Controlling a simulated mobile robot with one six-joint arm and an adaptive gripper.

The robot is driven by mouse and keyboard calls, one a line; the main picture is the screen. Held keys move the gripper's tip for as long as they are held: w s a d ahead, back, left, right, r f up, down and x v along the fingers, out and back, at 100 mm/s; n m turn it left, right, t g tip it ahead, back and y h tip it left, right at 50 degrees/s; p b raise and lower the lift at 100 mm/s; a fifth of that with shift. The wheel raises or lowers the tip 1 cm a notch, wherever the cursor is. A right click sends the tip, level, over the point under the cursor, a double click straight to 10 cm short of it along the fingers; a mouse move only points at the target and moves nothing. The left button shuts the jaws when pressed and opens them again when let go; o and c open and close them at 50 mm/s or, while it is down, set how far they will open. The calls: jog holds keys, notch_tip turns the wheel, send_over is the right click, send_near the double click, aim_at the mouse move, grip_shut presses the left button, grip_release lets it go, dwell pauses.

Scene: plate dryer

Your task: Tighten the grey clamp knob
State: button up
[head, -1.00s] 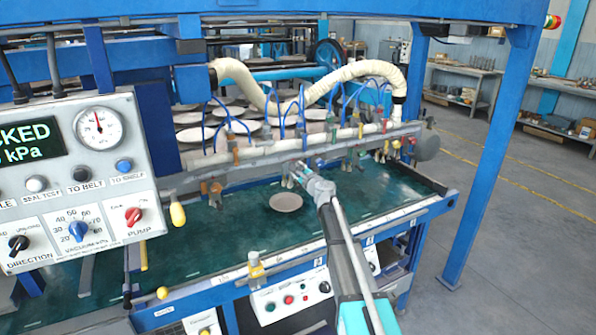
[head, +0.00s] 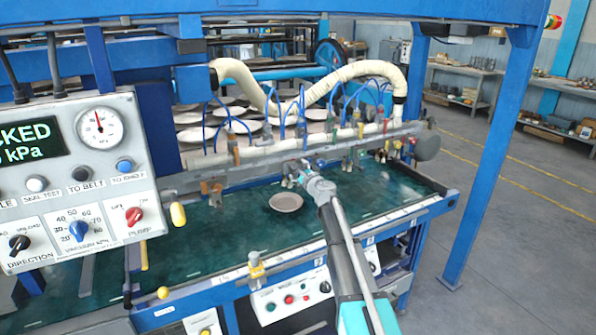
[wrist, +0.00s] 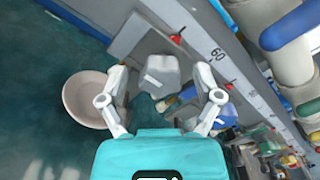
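The grey clamp knob (wrist: 160,76) shows in the wrist view as a lobed grey knob with a white mark on top, beside the scale rail. My gripper (wrist: 162,78) is open, with one finger on each side of the knob and a visible gap on both sides. Nothing is held. In the head view my gripper (head: 304,171) is at the front of the suction bar, over the green belt; the knob there is too small and covered to make out clearly.
A beige plate (wrist: 88,98) lies on the green belt (head: 235,225), left of my gripper in the wrist view. The rail with a printed scale (wrist: 222,62) runs close on the right. Pale hoses (head: 350,72) and suction fittings crowd the bar. The control panel (head: 85,180) stands at left.

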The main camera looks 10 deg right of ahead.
jog(key=shift+s, duration=0.1)
jog(key=v, duration=1.1)
jog(key=shift+s, duration=0.35)
jog(key=shift+d, duration=0.1)
jog(key=s+a+f+n+g+y+p, duration=0.1)
jog(key=s+a+f+n+g, duration=0.35)
jog(key=s+n, duration=0.35)
jog(key=s+a+f+n+g+y+p, duration=0.1)
jog(key=s+a+f+n+g, duration=0.4)
jog(key=s+n, duration=0.3)
jog(key=s+d+f+n+g+h, duration=0.1)
jog(key=s+d+n+g+h, duration=0.1)
jog(key=s, duration=0.4)
jog(key=s+d+f+n+g+h+p, duration=0.1)
jog(key=s+d+f+n+g+h, duration=0.1)
jog(key=s, duration=0.3)
jog(key=s+d+f+n+g+h+p, duration=0.1)
jog(key=s+d+n+g+h, duration=0.1)
jog(key=s, duration=0.4)
jog(key=shift+s+f+n+g+h, duration=0.35)
jog(key=shift+n+g+h, duration=0.45)
jog(key=shift+g, duration=0.05)
